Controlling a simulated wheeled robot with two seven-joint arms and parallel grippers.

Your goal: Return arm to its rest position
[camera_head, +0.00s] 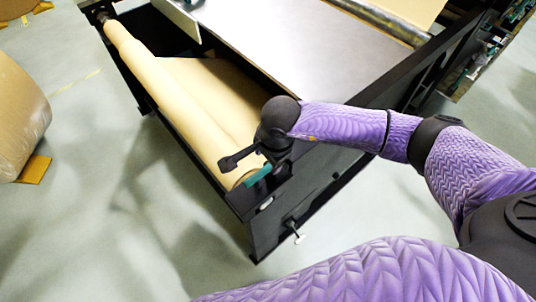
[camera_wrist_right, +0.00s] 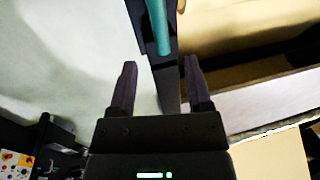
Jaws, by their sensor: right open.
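My right gripper (camera_head: 230,161) is at the near end of the kraft paper roll (camera_head: 165,88) on the black machine frame. In the right wrist view, the right gripper (camera_wrist_right: 158,78) has its two dark fingers spread, with nothing held between them. A teal bar (camera_wrist_right: 157,25) lies beyond the fingertips there, and a teal part (camera_head: 258,174) shows beside the roll's end in the head view. My purple right arm (camera_head: 345,125) reaches in from the right over the machine's near corner. Whether the gripper touches anything is unclear. My left gripper is out of view.
The machine's grey table top (camera_head: 290,50) lies behind the roll. A large brown roll (camera_head: 18,115) stands on the floor at the left. The pale floor (camera_head: 110,220) is clear at the front left. A panel with coloured buttons (camera_wrist_right: 18,163) shows in the wrist view.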

